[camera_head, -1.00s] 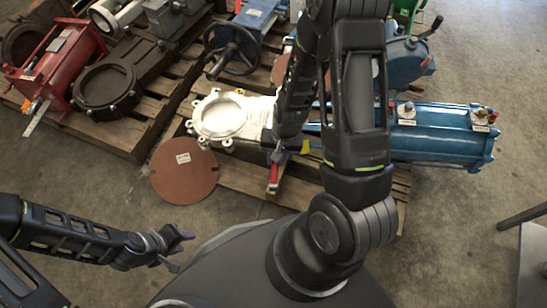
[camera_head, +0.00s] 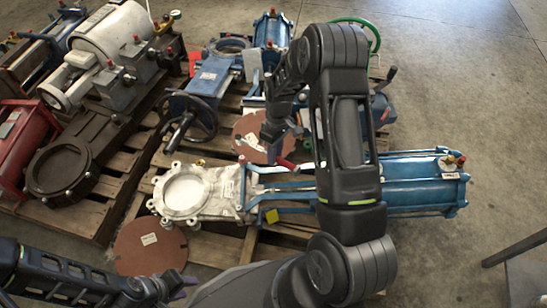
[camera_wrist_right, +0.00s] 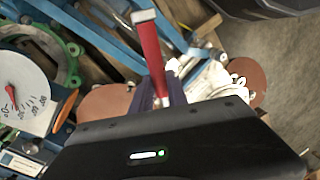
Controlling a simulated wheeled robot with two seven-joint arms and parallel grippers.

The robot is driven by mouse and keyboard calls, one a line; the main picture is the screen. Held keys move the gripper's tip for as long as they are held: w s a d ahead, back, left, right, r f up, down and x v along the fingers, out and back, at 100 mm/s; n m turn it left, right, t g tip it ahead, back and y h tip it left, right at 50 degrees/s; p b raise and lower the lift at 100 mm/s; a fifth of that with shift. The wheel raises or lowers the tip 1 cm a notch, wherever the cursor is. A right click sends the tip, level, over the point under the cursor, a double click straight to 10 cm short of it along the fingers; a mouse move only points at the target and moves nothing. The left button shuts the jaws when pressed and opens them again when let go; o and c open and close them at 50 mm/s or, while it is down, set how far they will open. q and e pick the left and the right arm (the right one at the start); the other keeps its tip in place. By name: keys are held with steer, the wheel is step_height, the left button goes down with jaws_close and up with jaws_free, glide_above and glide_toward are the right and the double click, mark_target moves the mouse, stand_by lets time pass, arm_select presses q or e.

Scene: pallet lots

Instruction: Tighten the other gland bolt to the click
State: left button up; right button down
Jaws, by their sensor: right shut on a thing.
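The valve (camera_head: 215,188) with a pale metal body and round port lies on a pallet, joined by blue bars to a blue cylinder (camera_head: 420,180). My right gripper (camera_head: 273,150) is shut on a red-handled tool (camera_head: 287,163), over the far side of the valve. In the right wrist view the tool's red handle (camera_wrist_right: 152,55) sticks out past the jaws, with a grey end at the top. I cannot make out the gland bolts or whether the tool touches one; my right arm hides part of the valve. My left gripper (camera_head: 178,284) is open and empty, low at left.
Brown discs lie beside the valve (camera_head: 150,246) and behind it (camera_head: 258,135). A blue handwheel valve (camera_head: 205,95) and a dark valve (camera_head: 62,172) stand on pallets behind and left. A white dial (camera_wrist_right: 22,98) shows in the wrist view.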

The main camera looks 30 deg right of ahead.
steer(key=shift+s+a+n, duration=0.1)
steer(key=shift+s+n, duration=0.15)
steer(key=shift+n, duration=0.15)
steer(key=shift+s+f+b, duration=0.15)
steer(key=shift+f+b, duration=2.1)
steer(key=shift+f, duration=0.7)
steer(key=shift+d+f+b, duration=0.25)
steer(key=shift+f+b, duration=0.6)
steer(key=shift+f, duration=0.25)
steer(key=shift+s+a+m, duration=0.15)
steer(key=shift+a+m, duration=0.1)
steer(key=shift+m, duration=0.05)
steer(key=shift+s+a+m+p, duration=0.2)
steer(key=shift+a+m+p, duration=0.1)
steer(key=shift+a, duration=0.1)
steer(key=shift+a, duration=0.2)
